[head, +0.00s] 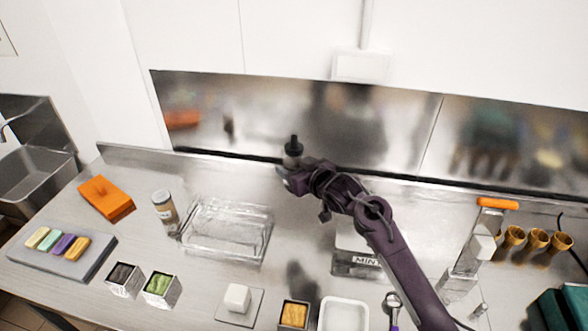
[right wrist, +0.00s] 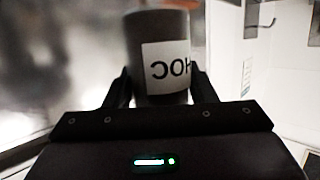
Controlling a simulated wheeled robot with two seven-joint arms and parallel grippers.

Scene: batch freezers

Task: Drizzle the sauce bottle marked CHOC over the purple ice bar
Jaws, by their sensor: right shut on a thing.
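A dark sauce bottle (head: 293,150) with a black cap is held upright in my right gripper (head: 290,172) near the back of the counter. The purple ice bar (head: 62,245) lies on a grey slab (head: 88,263) at the far left, between a mint bar (head: 50,241) and an orange-yellow bar (head: 76,248). The bottle is far to the right of the bar. My left gripper is not in view.
Between bottle and slab stand a clear tray (head: 228,250), a jar (head: 165,208) with a pale lid and an orange block (head: 106,198). Square tubs (head: 160,288) line the front. Several cones (head: 537,240) stand at right. A metal wall closes the back.

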